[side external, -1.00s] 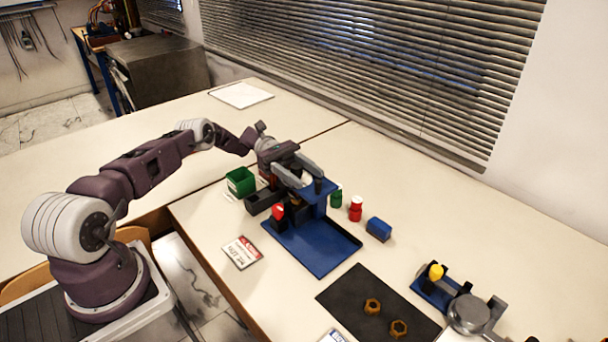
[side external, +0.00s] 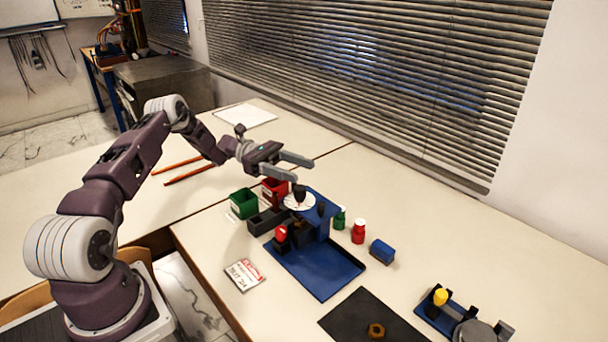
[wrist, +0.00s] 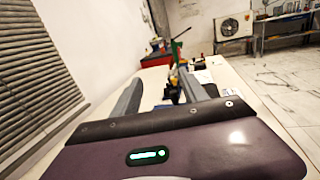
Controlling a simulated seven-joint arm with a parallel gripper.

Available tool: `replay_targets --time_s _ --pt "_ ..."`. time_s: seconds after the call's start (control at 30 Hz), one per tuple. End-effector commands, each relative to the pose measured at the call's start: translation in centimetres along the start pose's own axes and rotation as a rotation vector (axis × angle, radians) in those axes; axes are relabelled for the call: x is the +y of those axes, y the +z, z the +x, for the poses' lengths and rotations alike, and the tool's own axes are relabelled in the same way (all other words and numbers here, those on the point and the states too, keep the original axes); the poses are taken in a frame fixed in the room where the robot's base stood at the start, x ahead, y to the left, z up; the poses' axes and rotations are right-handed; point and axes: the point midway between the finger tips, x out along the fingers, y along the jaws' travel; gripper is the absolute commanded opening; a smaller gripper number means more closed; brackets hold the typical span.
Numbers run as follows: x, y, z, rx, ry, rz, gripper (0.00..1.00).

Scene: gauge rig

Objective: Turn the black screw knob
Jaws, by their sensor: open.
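The black screw knob appears to be the dark upright piece (side external: 299,192) at the white dial (side external: 297,204) of the blue gauge rig (side external: 318,266). Another dark piece (side external: 321,209) sits just right of the dial, and I cannot tell its exact shape. My gripper (side external: 303,170) is open and empty, tilted slightly down. Its fingers are apart from the knob, above and behind it in the side view. In the wrist view my gripper (wrist: 160,85) shows both fingers spread, with the rig small and unclear between and beyond them.
A red knob (side external: 281,233) stands on the rig's left part. Green (side external: 243,204) and red (side external: 274,190) bins are at its left. Green (side external: 340,218) and red (side external: 358,231) bottles and a blue block (side external: 381,251) stand right. A warning card (side external: 244,274) lies in front.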

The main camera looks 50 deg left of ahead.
Motion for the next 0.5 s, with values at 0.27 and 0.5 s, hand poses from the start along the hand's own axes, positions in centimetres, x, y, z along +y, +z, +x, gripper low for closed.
replay_targets --time_s 0.27,0.5 --pt "-2.2 -6.1 -5.6 0.056 0.381 0.0 0.51" --pt "-0.6 -6.3 -1.4 0.058 0.38 0.002 0.51"
